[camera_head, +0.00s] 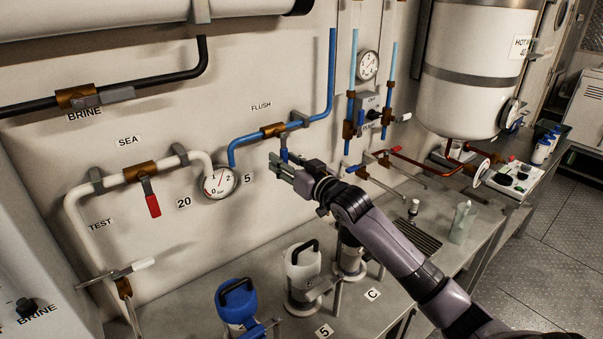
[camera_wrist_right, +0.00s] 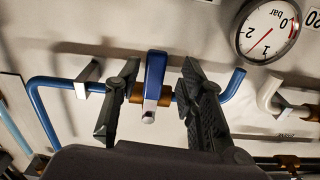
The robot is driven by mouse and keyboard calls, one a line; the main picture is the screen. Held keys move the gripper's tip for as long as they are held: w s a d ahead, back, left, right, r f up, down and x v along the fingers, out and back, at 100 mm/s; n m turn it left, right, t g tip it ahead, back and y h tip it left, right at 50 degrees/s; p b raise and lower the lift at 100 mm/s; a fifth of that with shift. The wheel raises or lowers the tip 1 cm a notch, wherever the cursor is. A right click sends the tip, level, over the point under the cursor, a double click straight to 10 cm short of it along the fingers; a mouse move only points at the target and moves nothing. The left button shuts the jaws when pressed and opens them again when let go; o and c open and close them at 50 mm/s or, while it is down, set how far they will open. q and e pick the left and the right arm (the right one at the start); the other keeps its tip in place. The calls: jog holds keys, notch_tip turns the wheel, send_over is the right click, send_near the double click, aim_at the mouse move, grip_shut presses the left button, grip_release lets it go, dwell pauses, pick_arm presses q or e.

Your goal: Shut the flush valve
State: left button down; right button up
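The flush valve (camera_head: 273,130) is a brass body on the blue pipe under the FLUSH label. Its blue lever (camera_head: 284,154) hangs down across the pipe, partly hidden by my right gripper (camera_head: 278,168). In the right wrist view, the blue lever (camera_wrist_right: 156,68), with a bare metal part by the brass body (camera_wrist_right: 137,93), stands between the two dark fingers of the right gripper (camera_wrist_right: 160,70). The fingers are open, with a visible gap on each side of the lever. My left gripper is not in view.
A pressure gauge (camera_head: 219,182) sits left of the gripper, and the sea valve's red lever (camera_head: 151,198) hangs farther left. Blue (camera_head: 237,302) and white (camera_head: 302,268) containers stand on the bench below. More pipes and valves (camera_head: 384,160) lie to the right.

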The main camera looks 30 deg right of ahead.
jog(key=s, duration=1)
jog(key=shift+s+d, duration=0.15)
jog(key=shift+d, duration=0.25)
jog(key=shift+f, duration=0.1)
